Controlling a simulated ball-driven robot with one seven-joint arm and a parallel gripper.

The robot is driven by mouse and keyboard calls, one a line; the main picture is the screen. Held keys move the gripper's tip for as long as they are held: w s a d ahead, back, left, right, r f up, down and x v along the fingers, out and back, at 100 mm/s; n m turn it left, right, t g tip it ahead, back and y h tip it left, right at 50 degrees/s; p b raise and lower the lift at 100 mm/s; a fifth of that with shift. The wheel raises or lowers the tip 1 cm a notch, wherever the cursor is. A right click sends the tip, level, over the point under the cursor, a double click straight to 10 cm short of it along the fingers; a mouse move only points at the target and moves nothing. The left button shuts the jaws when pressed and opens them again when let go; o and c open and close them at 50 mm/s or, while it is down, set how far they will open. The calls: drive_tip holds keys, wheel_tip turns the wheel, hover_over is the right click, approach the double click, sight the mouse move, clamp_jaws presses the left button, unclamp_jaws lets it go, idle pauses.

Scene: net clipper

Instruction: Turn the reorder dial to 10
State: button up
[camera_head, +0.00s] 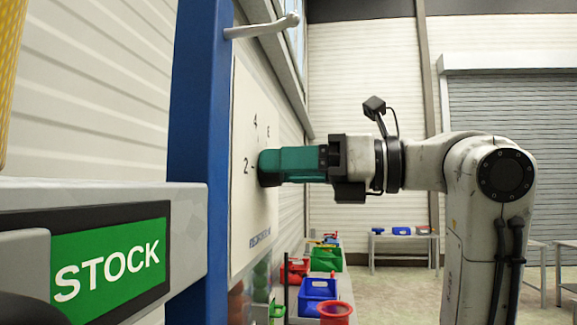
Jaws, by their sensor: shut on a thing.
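The reorder dial's cream panel (247,222) is seen at a steep angle on the left, with the marks 2, 4 and part of another character showing. My gripper (268,167) reaches in from the right, its green fingers level and pointed at the panel. It is shut on the dial's dark knob (267,181), of which only a little shows at the panel. The fingers hide most of the knob, and I cannot tell which number the dial points to. The mark for 10 is not visible.
A blue post (198,130) stands left of the panel, with a metal hook (262,28) sticking out above. A shelf edge with a green STOCK sign (108,262) is at the near left. Coloured bins, including a blue one (318,292), sit below.

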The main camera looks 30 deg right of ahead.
drive_tip(key=c, duration=0.4)
drive_tip(key=shift+m, duration=0.3)
drive_tip(key=shift+w+d+f+m+g+y+b, duration=0.25)
drive_tip(key=shift+m+b, duration=0.6)
drive_tip(key=shift+m, duration=4.7)
drive_tip(key=shift+s+a+f+m+g+y+b, duration=0.15)
drive_tip(key=shift+m+g+b, duration=0.5)
drive_tip(key=shift+m, duration=4.95)
drive_tip(key=shift+w+f+m+g+y+b, duration=0.2)
drive_tip(key=shift+m+b, duration=0.85)
drive_tip(key=shift+m, duration=4.5)
drive_tip(key=shift+s+r, duration=0.1)
drive_tip(key=shift+s, duration=0.05)
